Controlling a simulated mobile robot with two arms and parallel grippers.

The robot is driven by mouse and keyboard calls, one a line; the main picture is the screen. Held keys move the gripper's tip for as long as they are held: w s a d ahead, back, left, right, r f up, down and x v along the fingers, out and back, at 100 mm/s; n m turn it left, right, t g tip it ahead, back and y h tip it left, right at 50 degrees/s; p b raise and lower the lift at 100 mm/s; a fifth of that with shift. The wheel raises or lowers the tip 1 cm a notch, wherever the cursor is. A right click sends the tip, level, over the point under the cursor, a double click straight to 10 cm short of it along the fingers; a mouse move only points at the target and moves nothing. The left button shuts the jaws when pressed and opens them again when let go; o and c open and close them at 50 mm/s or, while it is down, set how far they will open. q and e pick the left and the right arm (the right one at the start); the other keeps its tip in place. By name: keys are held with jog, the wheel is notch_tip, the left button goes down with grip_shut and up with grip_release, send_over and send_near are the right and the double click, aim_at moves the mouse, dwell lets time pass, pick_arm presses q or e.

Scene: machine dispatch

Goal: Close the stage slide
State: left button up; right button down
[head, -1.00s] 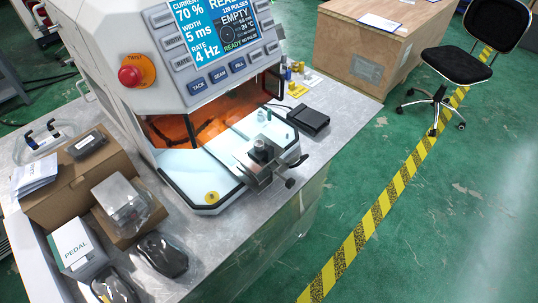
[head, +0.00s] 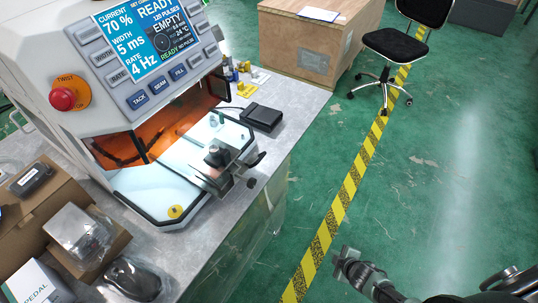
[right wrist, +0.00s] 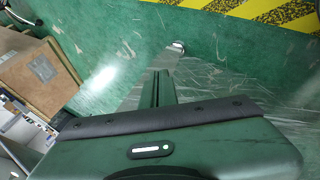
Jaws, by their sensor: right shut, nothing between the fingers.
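The laser machine (head: 130,80) stands on a grey metal bench, its orange-lit chamber open at the front. The stage slide (head: 187,150) is a pale plate drawn out of the chamber toward the bench's front edge. A metal fixture with a dark knob (head: 217,157) sits at its outer end, and a dark handle (head: 255,160) sticks out to the right. My right gripper (head: 343,258) is low in the head view, shut and empty, over the floor and well apart from the slide. My left gripper is out of view.
Boxes and bagged parts (head: 80,235) crowd the bench's left front. A black pedal (head: 262,117) lies right of the machine. A wooden crate (head: 305,45) and a chair (head: 395,45) stand farther back. Green floor with a yellow-black stripe (head: 345,195) is free on the right.

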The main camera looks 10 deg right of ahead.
jog(key=w+a+r+n+t+y, duration=0.2)
jog(key=w+r+n+t+y, duration=0.3)
jog(key=w+r+n, duration=1.3)
jog(key=s+a+r+n+g+y+b, duration=0.1)
jog(key=s+a+r+n+g+y, duration=0.15)
jog(key=r+n, duration=0.7)
jog(key=s+a+r+n+g+y+b, duration=0.15)
jog(key=a+r+n, duration=0.35)
jog(key=r, duration=0.8)
jog(key=w+a+f+n+p, duration=0.1)
jog(key=w+a+f+p, duration=0.4)
jog(key=w+a, duration=0.3)
jog(key=shift+w+f, duration=0.2)
jog(key=shift+f, duration=0.25)
